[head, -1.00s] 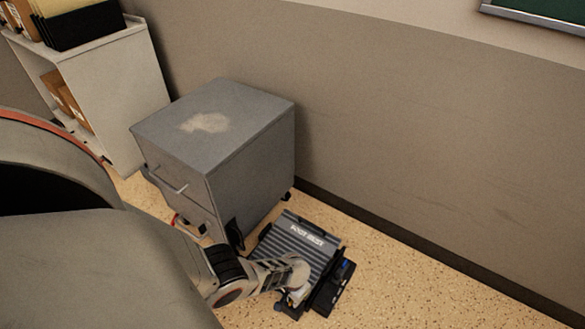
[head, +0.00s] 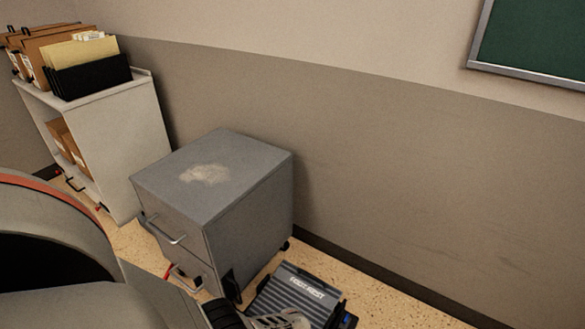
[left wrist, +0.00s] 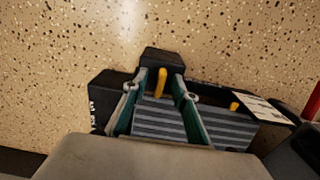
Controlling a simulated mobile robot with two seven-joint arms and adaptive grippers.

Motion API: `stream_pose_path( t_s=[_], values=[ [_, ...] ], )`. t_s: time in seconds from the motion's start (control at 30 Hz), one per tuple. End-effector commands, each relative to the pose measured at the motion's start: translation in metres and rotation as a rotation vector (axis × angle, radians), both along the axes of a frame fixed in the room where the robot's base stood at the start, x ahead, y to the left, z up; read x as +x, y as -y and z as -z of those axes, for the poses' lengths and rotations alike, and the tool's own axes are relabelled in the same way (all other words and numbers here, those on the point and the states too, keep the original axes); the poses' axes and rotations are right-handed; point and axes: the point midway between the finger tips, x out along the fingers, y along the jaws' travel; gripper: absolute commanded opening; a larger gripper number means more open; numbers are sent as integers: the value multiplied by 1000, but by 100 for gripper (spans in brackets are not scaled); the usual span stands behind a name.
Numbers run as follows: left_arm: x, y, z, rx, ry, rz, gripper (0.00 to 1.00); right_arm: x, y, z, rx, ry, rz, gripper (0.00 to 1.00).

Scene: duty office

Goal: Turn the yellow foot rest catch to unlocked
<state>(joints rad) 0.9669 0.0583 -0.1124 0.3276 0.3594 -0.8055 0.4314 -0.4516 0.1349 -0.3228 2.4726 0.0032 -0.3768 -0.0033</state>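The foot rest (head: 290,291), a dark ribbed plate lettered "FOOT REST", lies on the floor at the bottom of the head view. My left arm covers its near part there. In the left wrist view its grey ribbed plate (left wrist: 158,128) shows behind my fingers. A yellow catch (left wrist: 161,83) stands upright on a black block at its edge. My left gripper (left wrist: 156,90) is open, with one finger on each side of this catch and gaps visible. A second small yellow piece (left wrist: 234,106) sits farther right. My right gripper is not in view.
A grey drawer cabinet (head: 250,205) stands beside the foot rest, against the wall. A white shelf unit (head: 125,140) with folders is at the left. In the left wrist view a pale label (left wrist: 262,109) and a red bar (left wrist: 313,100) are at the right. Speckled floor (left wrist: 60,60) is clear beyond the catch.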

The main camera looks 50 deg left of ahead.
Motion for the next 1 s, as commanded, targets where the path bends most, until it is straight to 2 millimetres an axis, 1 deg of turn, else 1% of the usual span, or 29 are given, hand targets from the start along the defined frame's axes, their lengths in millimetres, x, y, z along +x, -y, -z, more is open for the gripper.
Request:
stream_pose_path(
  t_s=[0.37, 0.57, 0.77, 1.0],
  values=[
    [0, 0, -1, 0, 0, 1, 28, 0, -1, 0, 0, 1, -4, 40],
    [1, 0, -5, -2, 0, 0, 28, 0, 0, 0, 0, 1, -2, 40],
    [2, 1, -15, -3, 1, 0, 28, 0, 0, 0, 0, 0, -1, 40],
    [0, 0, -32, 1, 3, 2, 28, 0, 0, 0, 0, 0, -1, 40]
  ],
)
